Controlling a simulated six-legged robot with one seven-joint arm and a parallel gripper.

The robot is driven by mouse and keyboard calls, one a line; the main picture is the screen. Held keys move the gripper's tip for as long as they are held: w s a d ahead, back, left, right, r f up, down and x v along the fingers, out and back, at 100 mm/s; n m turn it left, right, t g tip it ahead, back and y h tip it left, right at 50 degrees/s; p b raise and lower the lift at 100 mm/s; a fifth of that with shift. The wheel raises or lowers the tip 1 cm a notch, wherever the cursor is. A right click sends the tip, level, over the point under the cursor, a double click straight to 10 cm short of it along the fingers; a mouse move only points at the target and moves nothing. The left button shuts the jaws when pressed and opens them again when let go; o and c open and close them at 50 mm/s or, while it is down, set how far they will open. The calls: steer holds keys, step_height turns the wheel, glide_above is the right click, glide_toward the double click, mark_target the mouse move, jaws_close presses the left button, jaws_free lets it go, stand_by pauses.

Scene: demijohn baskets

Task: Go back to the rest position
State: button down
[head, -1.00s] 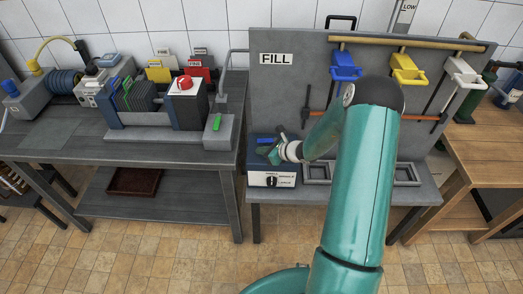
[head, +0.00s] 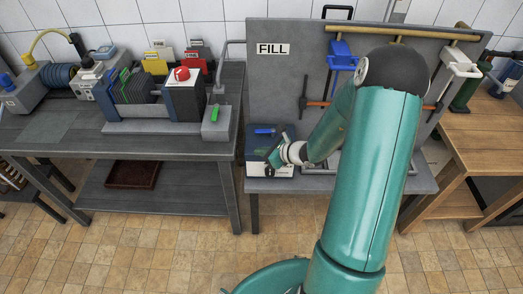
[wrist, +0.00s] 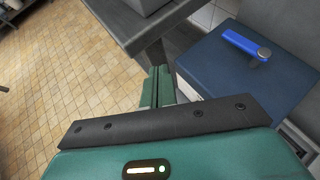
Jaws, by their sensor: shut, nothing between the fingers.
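My gripper (head: 277,153) is in front of the blue-topped box (head: 256,143) at the left end of the FILL station. In the wrist view its green fingers (wrist: 158,88) are together with nothing between them. The box's dark blue top (wrist: 215,60) lies to the right of the fingers there, with a blue handle (wrist: 246,44) on it. The blue handle also shows in the head view (head: 265,131). My gripper appears apart from the box and hides part of its front.
A grey bench (head: 55,140) with a filter unit (head: 140,88) stands on the left. A wooden table (head: 490,140) is on the right. Tiled floor (head: 180,250) lies open in front.

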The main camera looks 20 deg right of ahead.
stand_by(0.3)
steer(key=s+a+r+n+g, duration=0.3)
steer(key=s+a+r+n, duration=0.25)
steer(key=r+n, duration=0.3)
steer(key=s+a+r+n+g, duration=0.3)
steer(key=s+a+r+n, duration=0.2)
steer(key=a+r+n, duration=0.3)
steer(key=s+d+r+n+t+h, duration=0.1)
steer(key=s+d+r+n+h, duration=0.2)
steer(key=s+r+n, duration=0.9)
steer(key=s+h, duration=0.2)
steer(key=h, duration=0.1)
steer(key=shift+s+r+n+t+h, duration=0.2)
steer(key=shift+r+n+t+h, duration=0.1)
steer(key=shift+r+n+h, duration=0.1)
